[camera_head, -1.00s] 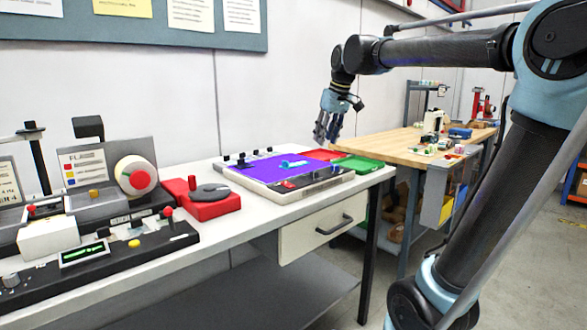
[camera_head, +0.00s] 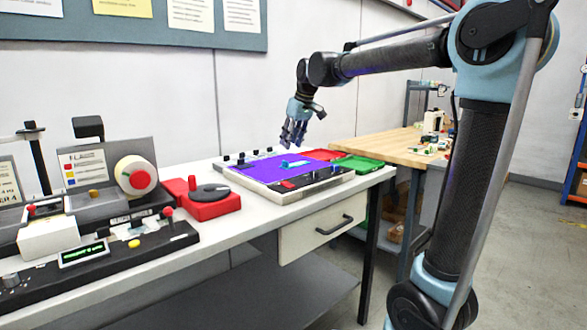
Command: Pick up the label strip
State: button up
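I cannot pick out a label strip for certain. A small light-blue piece (camera_head: 290,163) lies on the purple surface (camera_head: 262,171) of a flat white-framed board on the white bench. My gripper (camera_head: 292,142) hangs above the back part of this board, fingers pointing down and apart from the surface. Nothing shows between the fingers, but they are too small to tell open from shut. The machine at left has a white roll with a red hub (camera_head: 136,176).
A red block with a dark round knob (camera_head: 208,192) sits between the machine and the board. A wooden table (camera_head: 388,145) stands behind. The wall is close behind the bench.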

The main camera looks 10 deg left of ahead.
jog(key=shift+x, duration=4.25)
jog(key=shift+c, duration=0.5)
grip_shut()
